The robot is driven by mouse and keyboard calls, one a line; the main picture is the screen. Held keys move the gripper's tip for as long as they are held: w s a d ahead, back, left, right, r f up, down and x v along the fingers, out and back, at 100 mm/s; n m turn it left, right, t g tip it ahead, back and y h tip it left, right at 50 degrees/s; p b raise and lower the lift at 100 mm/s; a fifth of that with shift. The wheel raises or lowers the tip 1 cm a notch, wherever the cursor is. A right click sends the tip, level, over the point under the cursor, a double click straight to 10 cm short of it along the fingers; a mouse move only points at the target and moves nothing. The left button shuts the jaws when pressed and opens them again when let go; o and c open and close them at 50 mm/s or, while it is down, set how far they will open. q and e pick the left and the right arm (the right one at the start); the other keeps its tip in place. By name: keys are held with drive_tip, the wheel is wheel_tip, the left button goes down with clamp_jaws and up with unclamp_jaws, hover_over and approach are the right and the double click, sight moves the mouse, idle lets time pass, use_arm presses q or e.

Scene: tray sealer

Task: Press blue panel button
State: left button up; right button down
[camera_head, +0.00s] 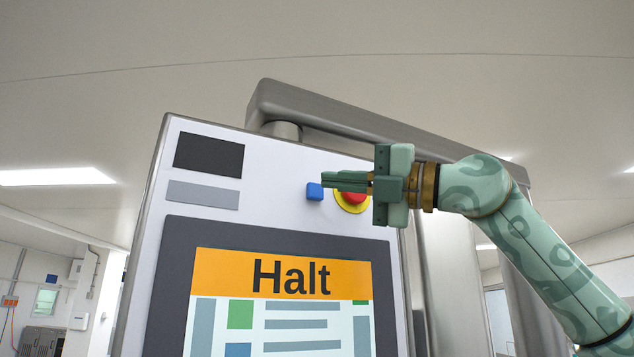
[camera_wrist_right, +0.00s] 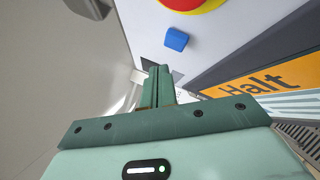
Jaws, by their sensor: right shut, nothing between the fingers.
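The blue button (camera_head: 314,192) is a small square block on the white control panel (camera_head: 285,170), above the screen. It also shows in the right wrist view (camera_wrist_right: 176,39). My right gripper (camera_head: 325,180) is shut and empty. Its fingertips point left in the head view and lie close beside the blue button's right edge there. In the right wrist view the closed fingers (camera_wrist_right: 158,70) end a little short of the button, with a gap showing between them. I cannot tell the exact depth of the tips from the panel. My left gripper is not in view.
A red stop button on a yellow ring (camera_head: 353,203) sits just right of the blue button, partly hidden by my right gripper. The screen (camera_head: 280,275) below reads "Halt" on an orange band. A grey support arm (camera_head: 340,115) runs behind the panel's top.

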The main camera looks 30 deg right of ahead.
sight(311, 186)
drive_tip(key=shift+w, duration=0.75)
drive_tip(key=shift+w, duration=0.1)
idle(1.5)
drive_tip(key=shift+w+p, duration=0.3)
drive_tip(key=shift+w+d, duration=0.1)
drive_tip(key=shift+w, duration=0.4)
idle(0.7)
drive_tip(key=shift+s, duration=0.2)
drive_tip(key=shift+s+b, duration=0.3)
drive_tip(key=shift+s, duration=0.4)
drive_tip(key=shift+s, duration=0.1)
